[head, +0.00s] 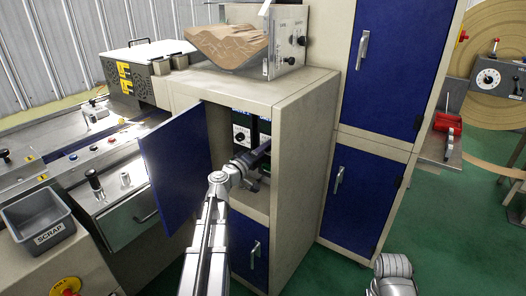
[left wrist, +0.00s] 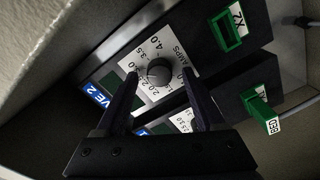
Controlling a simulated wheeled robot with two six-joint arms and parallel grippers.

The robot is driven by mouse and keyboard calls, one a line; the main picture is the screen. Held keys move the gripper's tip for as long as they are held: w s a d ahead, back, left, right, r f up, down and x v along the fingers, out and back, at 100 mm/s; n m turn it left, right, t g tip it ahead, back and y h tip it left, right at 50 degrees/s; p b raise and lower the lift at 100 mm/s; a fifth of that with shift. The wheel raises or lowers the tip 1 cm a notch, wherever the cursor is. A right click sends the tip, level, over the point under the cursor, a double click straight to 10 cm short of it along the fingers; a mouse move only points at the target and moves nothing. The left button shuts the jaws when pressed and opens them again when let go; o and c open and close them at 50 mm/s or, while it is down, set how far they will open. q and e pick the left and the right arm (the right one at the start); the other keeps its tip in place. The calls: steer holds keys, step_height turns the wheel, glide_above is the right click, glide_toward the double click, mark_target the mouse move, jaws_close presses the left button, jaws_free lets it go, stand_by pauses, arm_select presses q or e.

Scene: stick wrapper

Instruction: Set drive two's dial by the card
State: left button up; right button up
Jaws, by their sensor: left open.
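Drive two's dial (left wrist: 158,72) is a round black knob on a white plate marked AMPS, with numbers such as 2.0, 3.5 and 4.0. A blue label (left wrist: 98,95) ending in "VE 2" is beside it. I cannot read its pointer. My left gripper (left wrist: 160,75) is open, with one finger on each side of the dial in the picture; whether they touch it I cannot tell. In the head view my left gripper (head: 262,152) reaches into the open cabinet (head: 305,150). No setting card is clearly seen.
The blue cabinet door (head: 172,160) stands open left of my arm. Another dial plate (left wrist: 182,120) is partly hidden by my gripper. A scrap bin (head: 40,225) stands at left.

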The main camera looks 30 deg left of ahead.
arm_select(q)
steer(key=s, duration=0.7)
steer(key=shift+s+a, duration=0.25)
steer(key=shift+a, duration=0.05)
steer(key=shift+s, duration=0.1)
arm_select(e)
steer(key=shift+s, duration=0.1)
